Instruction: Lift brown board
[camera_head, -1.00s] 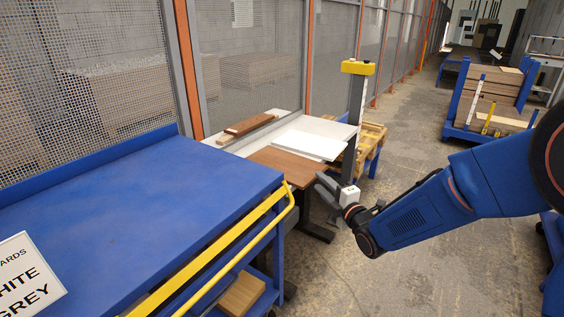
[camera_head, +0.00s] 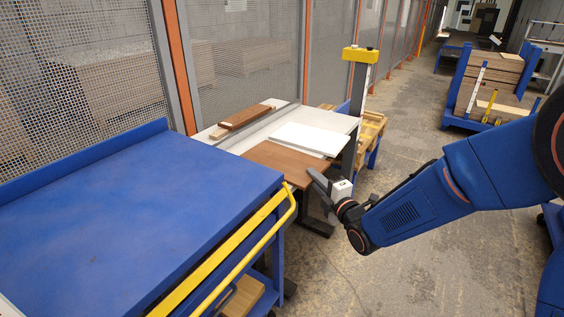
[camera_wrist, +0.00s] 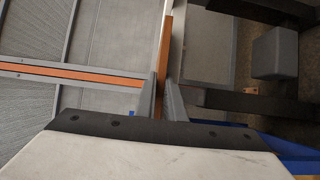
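The brown board (camera_head: 285,160) lies flat on the white table, with its front right edge towards my arm. My gripper (camera_head: 315,180) is at the board's right front corner, its grey fingers pointing at that edge. In the wrist view the board's brown edge (camera_wrist: 166,45) shows as a thin strip running down between the two fingertips of my gripper (camera_wrist: 163,90). The fingers look apart, one on each side of the strip. I cannot tell whether either finger touches the board.
A white board (camera_head: 303,138) lies behind the brown one, and narrow brown pieces (camera_head: 245,117) lie at the back. A blue cart top (camera_head: 140,210) with a yellow rail (camera_head: 230,255) is on the left, empty. A grey post with yellow cap (camera_head: 360,54) stands behind my gripper.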

